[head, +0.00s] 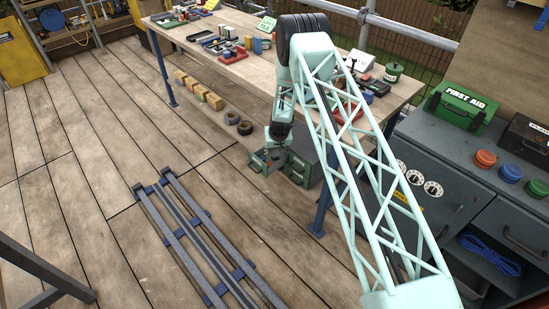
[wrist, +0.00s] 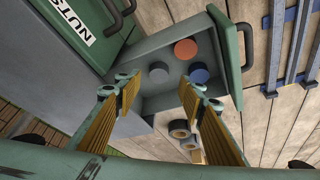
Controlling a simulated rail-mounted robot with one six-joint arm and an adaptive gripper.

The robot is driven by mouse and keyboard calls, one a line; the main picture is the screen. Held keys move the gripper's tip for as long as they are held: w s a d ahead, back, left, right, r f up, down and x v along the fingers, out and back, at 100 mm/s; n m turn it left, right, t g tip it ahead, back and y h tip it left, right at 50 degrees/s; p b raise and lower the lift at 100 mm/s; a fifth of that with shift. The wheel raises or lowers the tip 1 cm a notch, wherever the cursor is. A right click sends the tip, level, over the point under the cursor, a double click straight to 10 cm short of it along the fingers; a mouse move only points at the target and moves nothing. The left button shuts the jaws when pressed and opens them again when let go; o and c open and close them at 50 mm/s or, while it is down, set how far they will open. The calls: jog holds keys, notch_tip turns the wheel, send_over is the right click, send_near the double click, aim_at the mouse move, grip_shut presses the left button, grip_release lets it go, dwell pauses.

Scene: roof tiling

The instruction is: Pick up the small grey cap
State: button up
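A small grey cap (wrist: 158,72) lies in an open green-grey drawer (wrist: 226,50) in the wrist view. The grey cap appears between the fingers, a little beyond the tips, untouched. In the head view my gripper (head: 272,153) is low at the drawer box (head: 300,168); the caps cannot be made out there.
A drawer handle (wrist: 247,48) rises at the drawer's front, and the cabinet marked NUTS (wrist: 77,21) stands beside it. Dark rings (head: 238,122) and wooden blocks (head: 198,90) lie near the workbench (head: 240,72). Blue-grey rails (head: 190,240) lie on the otherwise open deck.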

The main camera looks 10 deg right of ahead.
aim_at(274, 155)
dwell(0.3)
jog(key=shift+x, duration=2.6)
jog(key=c, duration=0.7)
